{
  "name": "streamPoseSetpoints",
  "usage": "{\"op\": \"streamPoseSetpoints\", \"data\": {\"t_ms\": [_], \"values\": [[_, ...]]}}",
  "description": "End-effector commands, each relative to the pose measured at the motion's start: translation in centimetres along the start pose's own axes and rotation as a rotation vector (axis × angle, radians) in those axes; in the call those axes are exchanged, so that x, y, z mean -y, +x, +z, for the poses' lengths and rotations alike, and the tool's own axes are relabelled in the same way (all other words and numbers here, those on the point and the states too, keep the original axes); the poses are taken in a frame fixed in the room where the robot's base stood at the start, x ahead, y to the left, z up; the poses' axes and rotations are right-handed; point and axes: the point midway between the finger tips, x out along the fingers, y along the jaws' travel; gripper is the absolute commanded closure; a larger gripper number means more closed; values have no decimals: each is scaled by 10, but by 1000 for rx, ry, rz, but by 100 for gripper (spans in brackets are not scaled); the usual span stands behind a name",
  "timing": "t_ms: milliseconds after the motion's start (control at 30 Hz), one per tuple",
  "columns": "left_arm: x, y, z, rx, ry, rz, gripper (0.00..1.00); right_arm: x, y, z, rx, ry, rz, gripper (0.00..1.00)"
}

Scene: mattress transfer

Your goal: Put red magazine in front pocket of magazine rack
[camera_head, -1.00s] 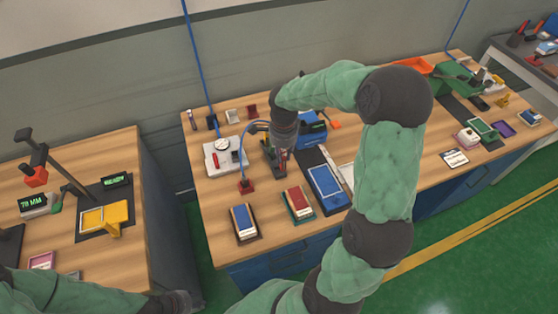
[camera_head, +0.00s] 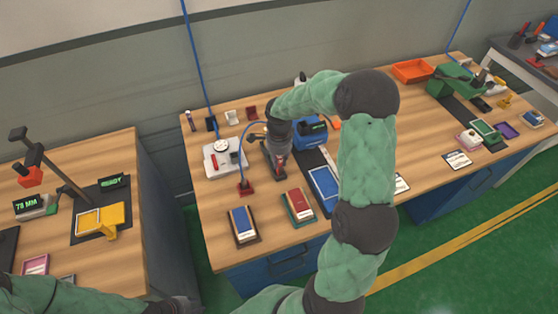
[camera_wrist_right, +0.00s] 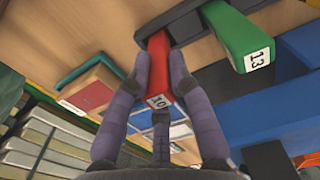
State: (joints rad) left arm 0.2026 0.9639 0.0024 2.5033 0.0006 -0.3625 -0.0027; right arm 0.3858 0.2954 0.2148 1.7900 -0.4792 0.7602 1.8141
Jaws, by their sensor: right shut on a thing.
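The red magazine (camera_wrist_right: 158,70), marked 10, is a narrow red block in the right wrist view. My right gripper (camera_wrist_right: 161,82) is shut on it, one finger on each side. Its far end meets the edge of a dark rack (camera_wrist_right: 188,28); I cannot tell how far inside it is. A green magazine (camera_wrist_right: 238,36), marked 13, sticks out of the rack to the right of it. In the head view my right gripper (camera_head: 278,158) points down at the rack, which it partly hides. My left gripper (camera_head: 182,304) is at the bottom edge, its fingers not clear.
A blue box (camera_head: 311,132) stands right behind the right gripper. A red-based stand (camera_head: 246,187) with a blue cable is to its left. Books and a blue tray (camera_head: 324,188) lie in front. An orange bin (camera_head: 412,71) is far right. Bench wood between is partly free.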

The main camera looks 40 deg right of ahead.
Motion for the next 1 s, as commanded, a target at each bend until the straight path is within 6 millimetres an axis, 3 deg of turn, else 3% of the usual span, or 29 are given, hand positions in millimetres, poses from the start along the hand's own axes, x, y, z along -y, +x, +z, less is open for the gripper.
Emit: {"op": "streamPoseSetpoints", "data": {"t_ms": [133,167,200,233,667,1000], "values": [[1,4,0,0,0,0,69,0,4,0,0,0,0,100],[1,3,0,0,0,0,69,0,3,0,0,0,0,71],[1,3,0,0,0,0,69,0,3,0,0,0,0,59],[1,3,0,0,0,0,69,0,3,0,0,0,0,55],[-1,-2,0,0,0,0,69,0,-2,0,0,0,0,55],[-6,-17,1,0,0,0,69,1,-65,0,0,0,-4,55]]}}
